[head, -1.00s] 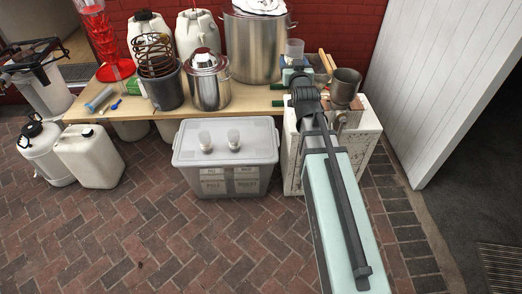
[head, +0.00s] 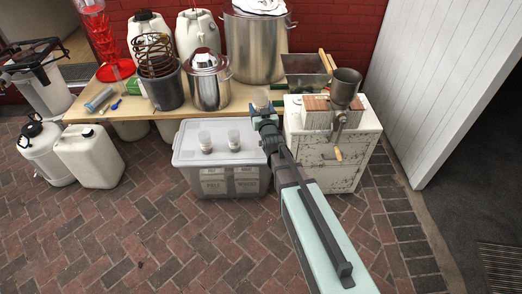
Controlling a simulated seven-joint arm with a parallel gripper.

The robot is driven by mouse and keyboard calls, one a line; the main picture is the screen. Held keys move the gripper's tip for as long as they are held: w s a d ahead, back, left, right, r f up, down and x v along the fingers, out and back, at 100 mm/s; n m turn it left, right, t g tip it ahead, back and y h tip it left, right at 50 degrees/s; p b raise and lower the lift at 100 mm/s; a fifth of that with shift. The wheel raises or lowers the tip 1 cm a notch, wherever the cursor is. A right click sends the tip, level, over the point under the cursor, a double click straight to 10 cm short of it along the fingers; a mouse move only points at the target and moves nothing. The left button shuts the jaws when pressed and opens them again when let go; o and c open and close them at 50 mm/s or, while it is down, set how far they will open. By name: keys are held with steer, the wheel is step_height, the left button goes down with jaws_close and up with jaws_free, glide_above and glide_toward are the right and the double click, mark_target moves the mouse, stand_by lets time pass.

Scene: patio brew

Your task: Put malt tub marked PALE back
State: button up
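A small clear tub (head: 260,97) is at the end of my gripper (head: 262,107), above the right rear corner of the grey lidded crate (head: 222,172). The gripper appears shut on this tub, though the wrist hides part of the grip. I cannot read any mark on the tub. The crate front carries two labels; the left one (head: 214,182) seems to read PALE, and the right one is too small to read surely.
A worn white cabinet (head: 330,167) with a metal grain mill (head: 345,88) stands right of the gripper. Behind is a wooden bench (head: 143,112) with a lidded steel pot (head: 208,82), a large steel kettle (head: 256,48) and a grey metal tray (head: 305,65). Brick floor in front is clear.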

steer(key=a+f+m+h, duration=0.1)
steer(key=a+f, duration=0.2)
steer(key=f, duration=1.2)
steer(key=a+f+h, duration=0.1)
steer(key=a+f, duration=0.2)
steer(key=f, duration=1.1)
steer(key=w+d+f+m+h, duration=0.1)
steer(key=w+d, duration=0.1)
steer(key=w, duration=0.2)
steer(key=w+d+f+m+h, duration=0.1)
steer(key=w+d, duration=0.1)
steer(key=w, duration=0.2)
steer(key=w+d+f+h, duration=0.1)
steer(key=w+d+h, duration=0.1)
steer(key=w, duration=0.2)
steer(key=shift+d+f+m, duration=0.1)
steer(key=shift+f+m, duration=0.3)
steer(key=w, duration=0.1)
steer(key=w+f, duration=0.2)
steer(key=shift+w+d+f, duration=0.1)
steer(key=shift+d+f, duration=0.15)
steer(key=shift+f, duration=0.15)
steer(key=o, duration=1)
